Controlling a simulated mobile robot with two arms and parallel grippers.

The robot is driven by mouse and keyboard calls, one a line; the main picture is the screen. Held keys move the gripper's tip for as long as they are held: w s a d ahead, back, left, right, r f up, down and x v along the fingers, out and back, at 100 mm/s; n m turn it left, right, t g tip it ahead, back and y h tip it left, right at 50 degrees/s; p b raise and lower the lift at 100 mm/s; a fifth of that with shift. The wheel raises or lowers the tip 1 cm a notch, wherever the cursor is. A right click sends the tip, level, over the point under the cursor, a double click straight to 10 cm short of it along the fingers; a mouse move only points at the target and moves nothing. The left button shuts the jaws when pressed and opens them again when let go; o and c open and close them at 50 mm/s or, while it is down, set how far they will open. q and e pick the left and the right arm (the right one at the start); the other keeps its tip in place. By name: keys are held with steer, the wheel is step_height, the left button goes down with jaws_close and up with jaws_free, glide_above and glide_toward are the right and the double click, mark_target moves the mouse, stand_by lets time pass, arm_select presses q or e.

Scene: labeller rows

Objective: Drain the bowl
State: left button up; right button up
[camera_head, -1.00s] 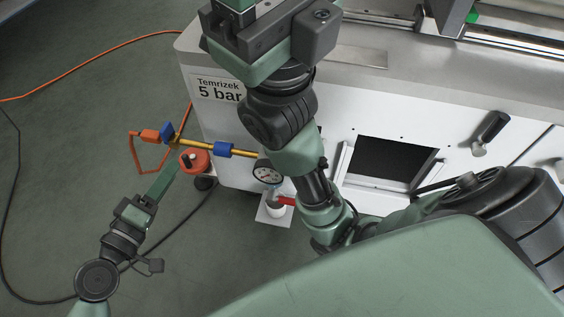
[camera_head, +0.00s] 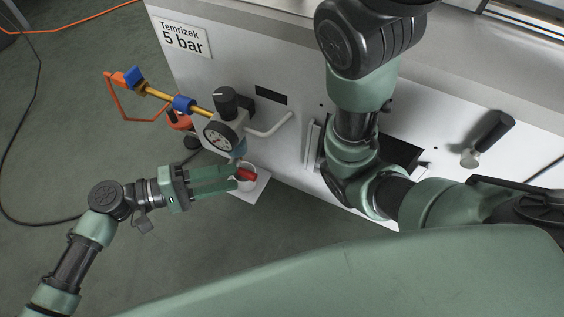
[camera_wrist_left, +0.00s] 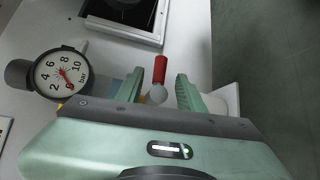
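My left gripper (camera_head: 233,179) is open, its two fingers pointing right at the red drain handle (camera_head: 246,175) below the gauge. In the left wrist view the red handle (camera_wrist_left: 160,69) stands between the two open fingers (camera_wrist_left: 158,92), with a grey rounded part at its lower end. I see no clear grip on it. The bluish bowl (camera_head: 239,150) under the regulator is mostly hidden by the gauge and fingers. A white cup (camera_head: 252,184) stands below on a white plate (camera_head: 262,181). My right gripper is out of view; its arm rises past the top edge.
The pressure gauge (camera_head: 219,137) and black knob (camera_head: 226,100) sit just above the left fingers. A grey tube handle (camera_head: 273,127) juts from the white cabinet (camera_head: 283,150).

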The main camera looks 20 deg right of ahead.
mark_target(252, 173)
arm_select(q)
steer(key=d+b, duration=0.1)
steer(key=d, duration=0.1)
steer(key=d+b, duration=0.1)
steer(key=d, duration=0.1)
steer(key=d+f+b, duration=0.1)
steer(key=d, duration=0.1)
steer(key=shift+d, duration=0.9)
jaws_close()
